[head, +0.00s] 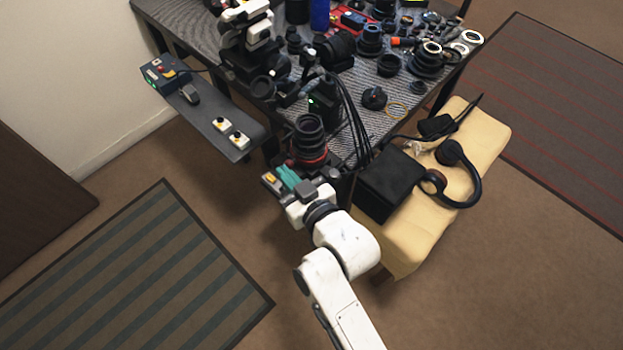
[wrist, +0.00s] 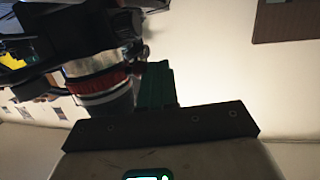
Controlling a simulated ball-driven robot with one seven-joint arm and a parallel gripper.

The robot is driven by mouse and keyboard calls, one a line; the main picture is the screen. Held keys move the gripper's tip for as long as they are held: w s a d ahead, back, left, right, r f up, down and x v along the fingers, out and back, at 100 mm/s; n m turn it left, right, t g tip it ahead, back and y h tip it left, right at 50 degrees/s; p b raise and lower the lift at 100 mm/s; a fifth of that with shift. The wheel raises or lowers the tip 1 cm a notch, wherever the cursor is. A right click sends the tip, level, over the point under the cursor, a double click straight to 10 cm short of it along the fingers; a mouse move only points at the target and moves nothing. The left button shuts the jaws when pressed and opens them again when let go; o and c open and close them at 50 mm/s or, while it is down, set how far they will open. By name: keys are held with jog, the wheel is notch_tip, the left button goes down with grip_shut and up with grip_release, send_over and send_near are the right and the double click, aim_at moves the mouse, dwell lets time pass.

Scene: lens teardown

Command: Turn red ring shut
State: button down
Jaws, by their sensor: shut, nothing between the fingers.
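The black lens (head: 308,132) stands upright at the near edge of the table in the head view. The red ring (head: 310,162) goes around its lower part. In the wrist view the red ring (wrist: 98,82) shows as a ribbed band on the lens, between a silver band and a grey section. My gripper (head: 283,173) has green fingers, shut and empty, just beside the ring on its near left side. In the wrist view the shut fingers (wrist: 155,72) are right of the ring, near a small knob (wrist: 141,50). I cannot tell whether they touch anything.
Dark cables (head: 350,110) hang right of the lens. A yellow bench (head: 480,135) with a black box (head: 390,183) and headphones (head: 462,185) stands to the right. A grey shelf (head: 205,112) with switches is left.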

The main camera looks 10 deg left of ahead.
jog(key=shift+w+a, duration=0.5)
jog(key=shift+a, duration=0.35)
dwell(1.1)
